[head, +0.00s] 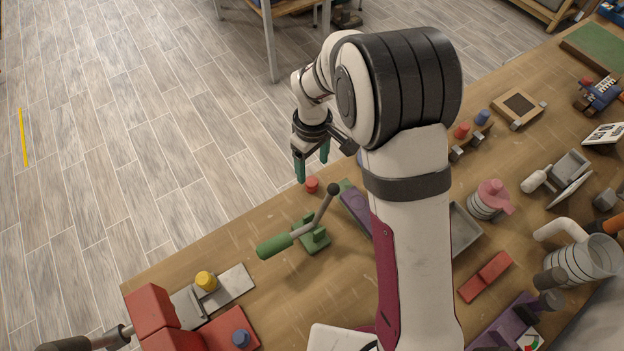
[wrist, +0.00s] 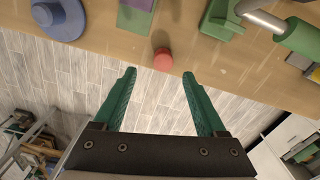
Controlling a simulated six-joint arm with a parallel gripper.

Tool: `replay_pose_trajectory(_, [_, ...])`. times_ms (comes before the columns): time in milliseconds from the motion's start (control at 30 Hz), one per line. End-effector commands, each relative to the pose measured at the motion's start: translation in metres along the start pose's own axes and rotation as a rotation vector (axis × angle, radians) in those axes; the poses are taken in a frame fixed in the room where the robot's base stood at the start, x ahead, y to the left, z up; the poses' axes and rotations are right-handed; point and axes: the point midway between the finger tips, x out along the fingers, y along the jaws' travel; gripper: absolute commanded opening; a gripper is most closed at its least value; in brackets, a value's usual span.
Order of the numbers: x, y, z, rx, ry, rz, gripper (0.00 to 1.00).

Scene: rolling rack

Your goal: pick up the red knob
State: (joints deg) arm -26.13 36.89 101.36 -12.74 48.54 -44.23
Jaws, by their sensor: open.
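The red knob (head: 312,185) is a small round piece near the far edge of the wooden bench in the head view. It also shows in the wrist view (wrist: 163,59), at the bench edge, beyond and between my fingertips. My gripper (head: 311,172) has green fingers and hangs beside the knob, pointing down. In the wrist view my gripper (wrist: 158,75) is open, with nothing between its fingers. The fingertips appear apart from the knob; the exact height gap is hard to tell.
A green toggle clamp (head: 313,236) with a lever and black ball stands near the knob. A purple block (head: 355,206) lies on its other side, partly behind my arm. Several tools and parts crowd the wooden bench (head: 262,215). Past its edge is open tiled floor (head: 140,130).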

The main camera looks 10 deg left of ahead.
Motion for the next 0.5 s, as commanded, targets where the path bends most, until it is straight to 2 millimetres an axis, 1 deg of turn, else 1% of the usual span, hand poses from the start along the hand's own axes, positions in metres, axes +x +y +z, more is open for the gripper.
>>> replay_pose_trajectory(100, [0.024, -0.004, 0.002, 0.001, -0.004, -0.003, 0.74])
replay_pose_trajectory(233, [0.046, -0.005, 0.002, 0.001, -0.003, -0.001, 0.74])
replay_pose_trajectory(333, [0.052, -0.005, 0.002, 0.002, -0.001, 0.000, 0.74])
replay_pose_trajectory(500, [0.052, -0.005, 0.002, 0.002, 0.000, 0.000, 0.74])
